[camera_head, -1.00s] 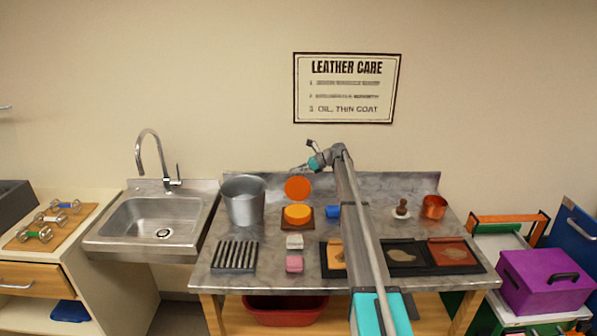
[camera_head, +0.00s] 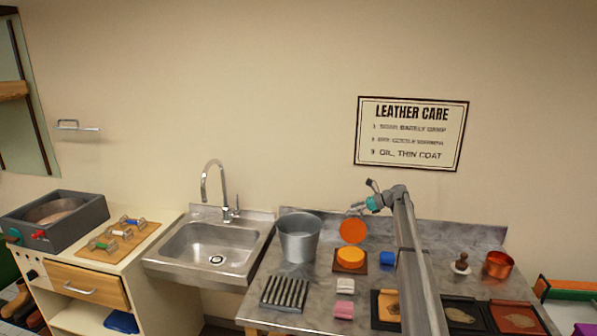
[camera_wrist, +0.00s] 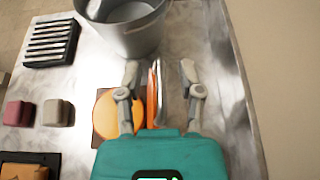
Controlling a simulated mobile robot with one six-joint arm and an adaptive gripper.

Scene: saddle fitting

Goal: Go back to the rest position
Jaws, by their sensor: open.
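My gripper (camera_head: 364,206) is at the end of my arm, raised above the back of the grey worktop (camera_head: 325,274). It is small in the head view, close above an upright orange disc (camera_head: 352,231). In the wrist view its two fingers (camera_wrist: 160,70) are spread apart. The orange disc (camera_wrist: 152,98) shows nearly edge-on between them in that picture, with a silvery edge beside it. Whether the fingers touch the disc cannot be told. A round orange cake (camera_head: 350,256) sits on a brown board just in front of the disc.
A metal bucket (camera_head: 298,238) stands left of the disc, with a ridged dark rack (camera_head: 285,293) in front. A blue block (camera_head: 387,258), a brush (camera_head: 461,264) and a copper pot (camera_head: 498,264) stand to the right. A sink (camera_head: 213,247) adjoins the worktop's left side.

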